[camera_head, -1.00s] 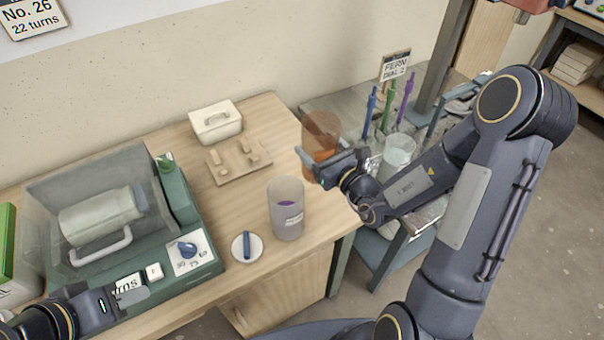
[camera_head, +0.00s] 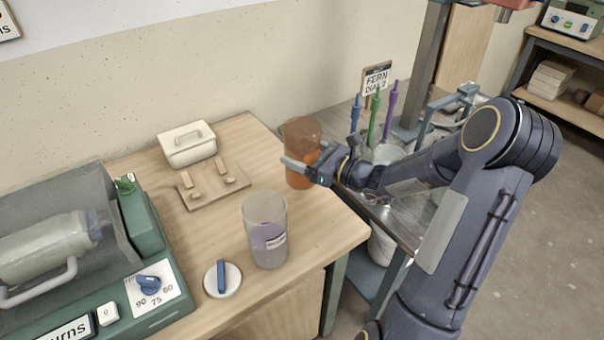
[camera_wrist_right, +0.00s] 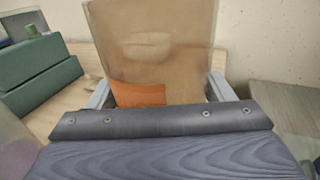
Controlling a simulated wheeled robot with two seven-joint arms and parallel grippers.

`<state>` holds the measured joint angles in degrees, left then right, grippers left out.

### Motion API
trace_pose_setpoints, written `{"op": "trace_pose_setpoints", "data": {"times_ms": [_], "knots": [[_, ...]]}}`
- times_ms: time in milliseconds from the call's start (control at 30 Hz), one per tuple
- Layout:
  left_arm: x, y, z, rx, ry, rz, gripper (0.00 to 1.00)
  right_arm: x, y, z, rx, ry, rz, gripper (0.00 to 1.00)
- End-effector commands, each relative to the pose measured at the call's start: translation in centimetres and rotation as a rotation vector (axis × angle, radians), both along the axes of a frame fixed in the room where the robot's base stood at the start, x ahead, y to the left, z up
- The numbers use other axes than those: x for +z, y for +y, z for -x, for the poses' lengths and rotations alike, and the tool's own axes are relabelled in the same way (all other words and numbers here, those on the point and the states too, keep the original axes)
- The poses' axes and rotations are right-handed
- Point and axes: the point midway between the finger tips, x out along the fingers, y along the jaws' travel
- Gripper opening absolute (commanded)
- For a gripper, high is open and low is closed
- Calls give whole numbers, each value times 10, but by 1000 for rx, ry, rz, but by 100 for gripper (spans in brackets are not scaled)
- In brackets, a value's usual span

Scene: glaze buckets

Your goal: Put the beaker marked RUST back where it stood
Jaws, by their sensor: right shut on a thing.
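An orange-brown see-through beaker (camera_head: 301,132) is upright at the right edge of the wooden table (camera_head: 335,235). No RUST mark is readable on it. My right gripper (camera_head: 303,166) is shut around it from the right. In the right wrist view the beaker (camera_wrist_right: 150,45) fills the space between the fingers, with an orange patch low on its left side. I cannot tell whether its base touches the table. A second clear beaker (camera_head: 265,230) with purple contents and a small label stands nearer, apart from the gripper. My left gripper is out of view.
A white lidded box (camera_head: 187,145) and a wooden board with pegs (camera_head: 213,185) lie behind and left. A white dish with a blue stick (camera_head: 222,279) and a green machine (camera_head: 150,225) are at left. The cart right holds coloured tools, a FERN sign (camera_head: 376,78) and a pale container.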

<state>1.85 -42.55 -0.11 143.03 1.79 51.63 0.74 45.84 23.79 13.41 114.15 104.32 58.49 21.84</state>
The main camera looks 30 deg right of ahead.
Motion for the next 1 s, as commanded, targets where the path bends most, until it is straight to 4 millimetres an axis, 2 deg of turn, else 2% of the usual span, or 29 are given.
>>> {"op": "trace_pose_setpoints", "data": {"times_ms": [167, 400, 767, 800, 933, 1000], "knots": [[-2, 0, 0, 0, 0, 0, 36, -14, 0, 0, 0, 0, -1, 34], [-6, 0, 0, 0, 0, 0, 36, -45, 0, 0, -2, 0, -1, 34], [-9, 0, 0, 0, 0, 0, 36, -50, 0, 0, -1, -2, 1, 34], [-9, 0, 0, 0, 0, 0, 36, -49, 0, 0, -1, -1, 0, 77], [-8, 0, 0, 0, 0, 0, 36, -49, 0, 0, -1, -1, 0, 94], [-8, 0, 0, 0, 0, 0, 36, -49, 0, 0, -1, -1, 0, 96]]}}
